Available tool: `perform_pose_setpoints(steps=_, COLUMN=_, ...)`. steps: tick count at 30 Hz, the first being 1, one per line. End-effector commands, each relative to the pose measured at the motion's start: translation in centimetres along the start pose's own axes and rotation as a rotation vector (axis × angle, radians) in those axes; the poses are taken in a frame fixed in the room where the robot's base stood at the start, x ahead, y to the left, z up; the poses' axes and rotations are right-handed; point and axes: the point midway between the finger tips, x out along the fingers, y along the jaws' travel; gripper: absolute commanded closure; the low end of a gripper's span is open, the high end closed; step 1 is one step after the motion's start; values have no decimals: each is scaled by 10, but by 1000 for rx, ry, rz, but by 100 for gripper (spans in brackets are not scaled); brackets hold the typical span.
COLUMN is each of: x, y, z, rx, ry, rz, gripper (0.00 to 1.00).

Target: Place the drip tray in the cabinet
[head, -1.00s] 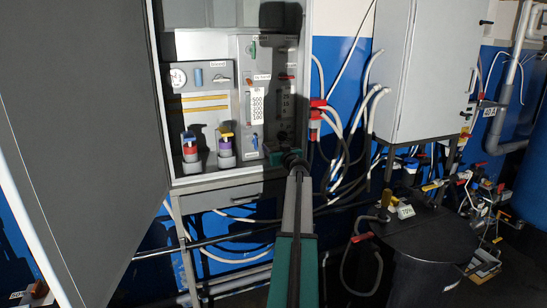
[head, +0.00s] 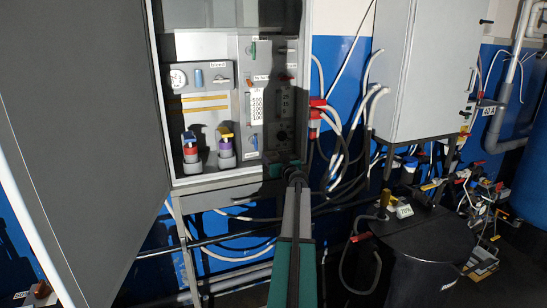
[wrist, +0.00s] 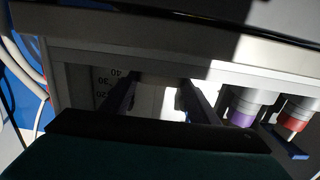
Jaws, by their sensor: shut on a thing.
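The cabinet (head: 306,60) stands open, with gauges and switches inside. I take the wide grey strip (head: 222,184) along its lower opening to be the drip tray, but cannot separate it surely from the cabinet's bottom edge. My gripper (head: 294,168) is at the cabinet's lower right corner, in shadow. In the wrist view its two fingers (wrist: 160,88) are closed in at a long grey bar (wrist: 85,62), which seems to be the tray's edge. The hold itself is dark and partly hidden.
The large grey door (head: 75,120) fills the left. Pale hoses (head: 345,140) hang close on the right. A black drum (head: 420,255) stands lower right.

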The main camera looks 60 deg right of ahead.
Motion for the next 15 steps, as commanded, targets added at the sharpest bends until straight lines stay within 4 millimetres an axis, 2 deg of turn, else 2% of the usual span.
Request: perform_pose_setpoints(steps=15, x=3, y=0, z=4, rx=-1, ry=1, rz=0, gripper=71)
